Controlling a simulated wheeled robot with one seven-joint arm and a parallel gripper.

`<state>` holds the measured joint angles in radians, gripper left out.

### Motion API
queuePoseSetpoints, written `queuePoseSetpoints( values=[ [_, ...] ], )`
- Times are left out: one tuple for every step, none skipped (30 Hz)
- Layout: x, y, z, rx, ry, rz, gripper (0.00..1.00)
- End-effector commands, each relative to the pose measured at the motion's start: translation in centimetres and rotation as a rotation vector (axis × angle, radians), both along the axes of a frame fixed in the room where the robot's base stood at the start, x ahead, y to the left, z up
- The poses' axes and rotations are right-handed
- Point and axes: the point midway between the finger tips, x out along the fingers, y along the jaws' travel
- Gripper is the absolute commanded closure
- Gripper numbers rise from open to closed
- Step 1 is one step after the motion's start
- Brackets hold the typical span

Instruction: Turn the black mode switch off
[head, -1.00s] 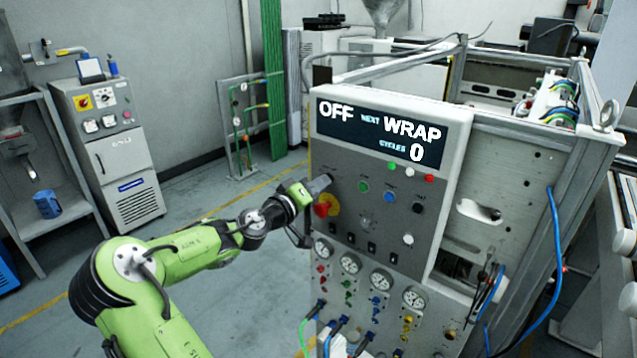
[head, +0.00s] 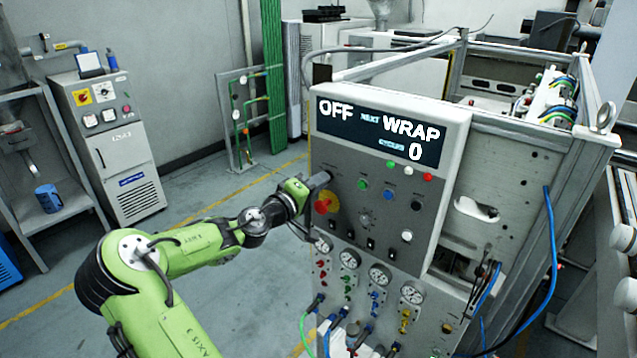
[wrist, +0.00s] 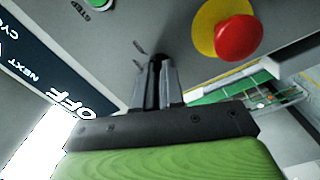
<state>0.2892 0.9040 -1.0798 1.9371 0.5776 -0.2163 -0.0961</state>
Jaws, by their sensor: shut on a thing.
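My gripper (head: 322,181) is at the upper left of the grey control panel (head: 345,160), above the red emergency button. In the wrist view, the two dark fingers (wrist: 157,70) are close together against the panel face, shut on the black mode switch. The fingers hide nearly all of the switch, so its pointing direction cannot be told. Short metal-coloured marks show on the panel beside the fingertips. The display (head: 380,131) reads OFF, NEXT WRAP, CYCLES 0; its OFF also shows in the wrist view (wrist: 62,98).
The red mushroom button (head: 321,206) on its yellow plate sits just below my gripper; it is close to the right of the fingers in the wrist view (wrist: 239,38). Coloured buttons (head: 389,196) and gauges (head: 380,275) lie right and below. Open floor lies left of the panel.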

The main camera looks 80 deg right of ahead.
Motion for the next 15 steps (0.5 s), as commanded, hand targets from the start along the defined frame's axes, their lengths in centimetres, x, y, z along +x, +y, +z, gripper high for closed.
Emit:
queuePoseSetpoints(
  values=[
    [0.01,0.02,-0.12,0.002,0.000,0.000,1.00],
    [0.02,0.01,-0.11,0.002,0.000,0.000,1.00],
    [0.02,0.01,-0.11,0.003,0.000,0.000,0.87],
    [0.02,0.01,-0.11,0.003,0.000,0.000,0.82],
    [0.02,0.01,-0.11,0.003,-0.001,0.000,0.78],
    [0.02,0.01,-0.10,0.002,-0.001,0.000,0.72],
    [0.02,0.01,-0.09,0.002,-0.001,0.000,0.67],
    [0.02,0.01,-0.08,0.002,-0.001,0.000,0.66],
    [0.02,0.01,-0.07,0.002,-0.001,0.001,0.66],
    [0.02,0.01,-0.07,0.002,-0.001,0.001,0.66],
    [0.02,0.00,-0.06,0.001,0.000,0.000,0.66],
    [0.01,0.01,-0.05,0.000,-0.001,0.000,0.66],
    [0.02,0.00,-0.05,0.000,-0.001,0.000,0.66],
    [0.02,0.00,-0.05,0.000,-0.001,0.000,0.66],
    [0.06,0.06,-0.04,0.000,-0.001,0.000,0.66]
  ],
)
